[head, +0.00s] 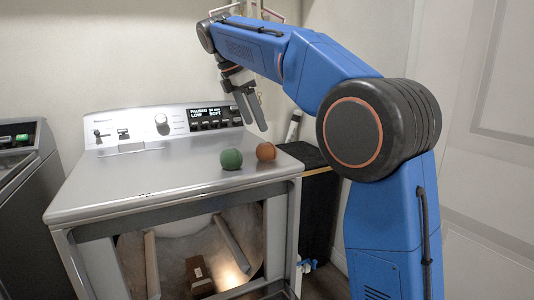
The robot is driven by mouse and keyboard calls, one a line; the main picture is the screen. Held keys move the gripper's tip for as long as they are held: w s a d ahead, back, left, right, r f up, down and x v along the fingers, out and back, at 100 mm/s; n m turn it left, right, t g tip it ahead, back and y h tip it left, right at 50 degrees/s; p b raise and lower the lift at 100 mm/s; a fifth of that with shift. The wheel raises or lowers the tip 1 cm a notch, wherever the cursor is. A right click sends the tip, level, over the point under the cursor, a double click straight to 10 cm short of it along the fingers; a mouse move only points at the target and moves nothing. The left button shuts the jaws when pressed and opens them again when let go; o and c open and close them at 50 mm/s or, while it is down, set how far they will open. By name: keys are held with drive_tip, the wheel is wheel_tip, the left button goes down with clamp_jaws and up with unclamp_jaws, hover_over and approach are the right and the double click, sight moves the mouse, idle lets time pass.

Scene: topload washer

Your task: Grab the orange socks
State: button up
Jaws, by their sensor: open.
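An orange ball-shaped bundle (266,151), which looks like the rolled orange socks, sits on top of the white machine (130,180), toward its right side. A green bundle (231,159) of similar shape sits just left of it. My gripper (254,127) is above and slightly behind the orange bundle, fingers pointing down. It is open, with nothing between the fingers, and appears apart from the bundle.
The control panel (165,120) with a knob and display rises at the machine's back edge. The front opening shows a drum with a brown box (199,275) inside. Another machine (25,190) stands at left. The left part of the top is clear.

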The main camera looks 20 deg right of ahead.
sight(265, 144)
drive_tip(key=x, duration=0.6)
drive_tip(key=shift+f, duration=0.1)
drive_tip(key=shift+w+x, duration=0.1)
drive_tip(key=shift+x, duration=1.2)
drive_tip(key=shift+w+x, duration=0.15)
drive_tip(key=shift+x, duration=1.1)
drive_tip(key=shift+d, duration=0.15)
drive_tip(key=shift+c, duration=0.4)
drive_tip(key=c, duration=1.1)
